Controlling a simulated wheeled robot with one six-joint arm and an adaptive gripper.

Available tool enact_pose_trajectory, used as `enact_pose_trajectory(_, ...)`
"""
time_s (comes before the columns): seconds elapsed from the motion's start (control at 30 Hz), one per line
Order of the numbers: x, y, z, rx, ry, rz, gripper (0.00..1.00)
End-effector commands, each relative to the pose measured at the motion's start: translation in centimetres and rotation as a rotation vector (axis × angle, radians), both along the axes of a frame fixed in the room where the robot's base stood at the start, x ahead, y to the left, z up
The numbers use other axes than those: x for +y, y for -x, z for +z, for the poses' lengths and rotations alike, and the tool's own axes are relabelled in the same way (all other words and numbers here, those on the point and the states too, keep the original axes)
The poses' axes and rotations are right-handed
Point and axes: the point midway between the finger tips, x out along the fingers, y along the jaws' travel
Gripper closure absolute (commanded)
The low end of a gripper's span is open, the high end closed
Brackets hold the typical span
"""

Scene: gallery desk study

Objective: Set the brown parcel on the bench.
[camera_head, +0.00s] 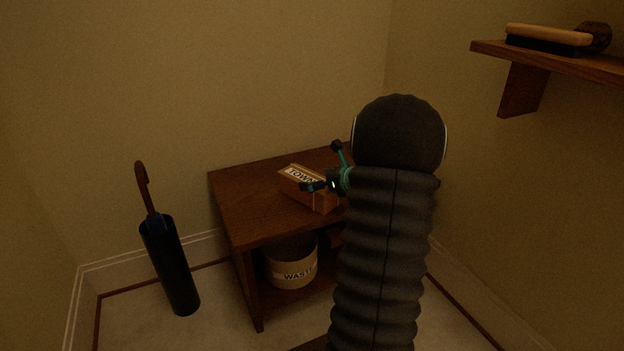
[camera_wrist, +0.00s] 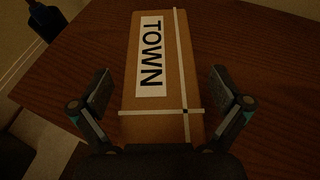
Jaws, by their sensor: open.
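The brown parcel (camera_head: 323,199) has a white label reading TOWN and pale string around it. It lies on the dark wooden bench (camera_head: 238,205), on the top surface. In the wrist view the parcel (camera_wrist: 190,75) lies lengthwise between the spread fingers, with the bench top (camera_wrist: 275,70) on both sides. My gripper (camera_head: 325,166) is open at the parcel, one finger on each side with a visible gap. My arm hides the right part of the bench in the head view.
A waste bin (camera_head: 291,270) marked WASTE stands under the bench top. A dark umbrella stand (camera_head: 171,265) with an umbrella (camera_head: 146,188) is at the left. A wall shelf (camera_head: 560,60) at upper right holds a brush (camera_head: 548,37). The bench's left top is clear.

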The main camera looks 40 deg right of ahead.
Motion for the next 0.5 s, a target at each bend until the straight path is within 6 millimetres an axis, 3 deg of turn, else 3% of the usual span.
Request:
enact_pose_trajectory(0.3,-1.0,5.9,2.7,-0.001,0.002,-0.002,0.0)
enact_pose_trajectory(0.5,-1.4,8.5,3.7,-0.001,0.001,-0.001,0.0)
